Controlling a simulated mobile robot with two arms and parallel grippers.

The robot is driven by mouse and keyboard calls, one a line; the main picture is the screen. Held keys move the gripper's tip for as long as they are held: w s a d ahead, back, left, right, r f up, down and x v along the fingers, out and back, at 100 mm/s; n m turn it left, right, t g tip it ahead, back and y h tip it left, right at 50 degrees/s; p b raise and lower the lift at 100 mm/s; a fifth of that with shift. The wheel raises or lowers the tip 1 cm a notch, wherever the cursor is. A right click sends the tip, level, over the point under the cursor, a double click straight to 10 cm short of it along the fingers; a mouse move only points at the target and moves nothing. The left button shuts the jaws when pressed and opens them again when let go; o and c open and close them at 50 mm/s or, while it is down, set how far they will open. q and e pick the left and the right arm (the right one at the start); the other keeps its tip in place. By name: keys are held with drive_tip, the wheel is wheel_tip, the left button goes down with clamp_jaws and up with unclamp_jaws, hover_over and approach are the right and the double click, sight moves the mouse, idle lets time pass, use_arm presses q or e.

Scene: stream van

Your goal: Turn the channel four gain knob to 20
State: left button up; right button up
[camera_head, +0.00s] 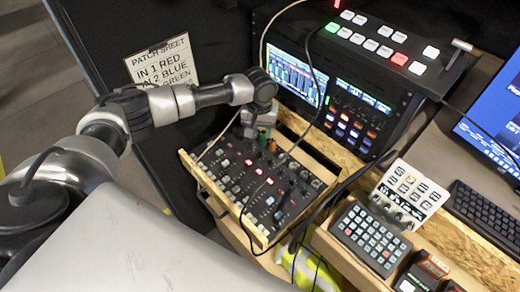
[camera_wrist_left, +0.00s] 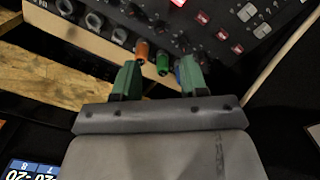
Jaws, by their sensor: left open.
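The mixer (camera_head: 255,180) lies in a wooden frame in the head view, with rows of small knobs and lit red buttons. I cannot tell which knob is the channel four gain. My left gripper (camera_head: 264,134) is over the mixer's far edge. In the left wrist view, its green fingers (camera_wrist_left: 162,75) are open and apart. Beyond and between them are an orange plug (camera_wrist_left: 142,49), a green plug (camera_wrist_left: 163,60) and a partly hidden blue one at the panel edge. No knob is clearly gripped. My right gripper is not in view.
A patch sheet (camera_head: 162,62) hangs behind my left arm. A rack with screens (camera_head: 293,77) and a switcher (camera_head: 385,45) stand behind the mixer. Black cables cross over the mixer. A keypad (camera_head: 371,237) and a white button box (camera_head: 407,192) stand to the right.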

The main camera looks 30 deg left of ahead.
sight(260, 151)
use_arm(q)
wheel_tip(260, 151, down, 10)
idle(0.4)
clamp_jaws()
